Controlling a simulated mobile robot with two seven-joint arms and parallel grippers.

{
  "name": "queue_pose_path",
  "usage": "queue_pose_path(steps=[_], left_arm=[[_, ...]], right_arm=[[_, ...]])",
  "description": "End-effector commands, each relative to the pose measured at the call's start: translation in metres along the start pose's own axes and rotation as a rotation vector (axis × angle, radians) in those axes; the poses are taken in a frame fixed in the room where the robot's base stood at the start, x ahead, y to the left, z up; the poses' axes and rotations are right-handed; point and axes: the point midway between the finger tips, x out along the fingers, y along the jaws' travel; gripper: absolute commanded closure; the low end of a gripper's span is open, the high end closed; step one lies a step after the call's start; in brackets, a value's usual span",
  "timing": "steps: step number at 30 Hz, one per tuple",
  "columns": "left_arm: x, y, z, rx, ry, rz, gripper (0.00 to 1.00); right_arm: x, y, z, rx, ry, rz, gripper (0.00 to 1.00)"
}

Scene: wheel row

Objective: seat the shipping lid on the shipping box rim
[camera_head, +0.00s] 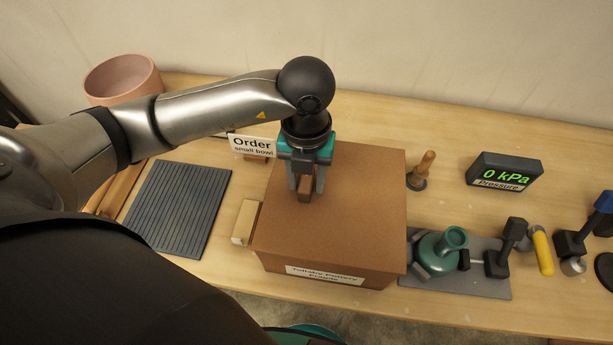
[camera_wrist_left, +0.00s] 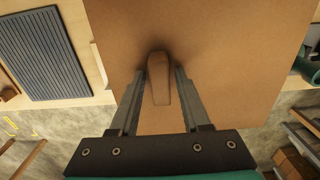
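The brown shipping lid (camera_head: 350,190) lies across the top of the shipping box (camera_head: 380,276); its top also fills much of the left wrist view (camera_wrist_left: 225,60). I cannot tell whether a gap remains at the rim. A darker brown handle (camera_head: 305,190) stands up from the lid's left part; it shows in the left wrist view (camera_wrist_left: 160,80). My left gripper (camera_head: 307,188) points down with one finger on each side of the handle. Narrow gaps seem to show beside the handle, so the fingers look open around it. My right gripper is not in view.
A ribbed dark mat (camera_head: 180,207) and a small wooden block (camera_head: 245,222) lie left of the box. An order sign (camera_head: 251,146) stands behind. To the right are a wood-handled tool (camera_head: 422,170), a pressure display (camera_head: 504,172) and a grey plate (camera_head: 470,283) with a teal vessel (camera_head: 440,250).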

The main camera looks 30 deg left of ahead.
Motion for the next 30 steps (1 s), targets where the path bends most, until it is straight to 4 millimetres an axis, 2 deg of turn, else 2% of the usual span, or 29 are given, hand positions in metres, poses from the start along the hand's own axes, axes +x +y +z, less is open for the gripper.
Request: queue_pose_path(steps=[13,30], left_arm=[[-0.002,0.000,0.000,0.000,-0.001,-0.001,0.53],[-0.019,0.000,0.000,0.000,-0.001,0.000,0.53]], right_arm=[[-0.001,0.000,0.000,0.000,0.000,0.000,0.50],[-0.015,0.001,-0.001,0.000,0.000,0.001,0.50]])
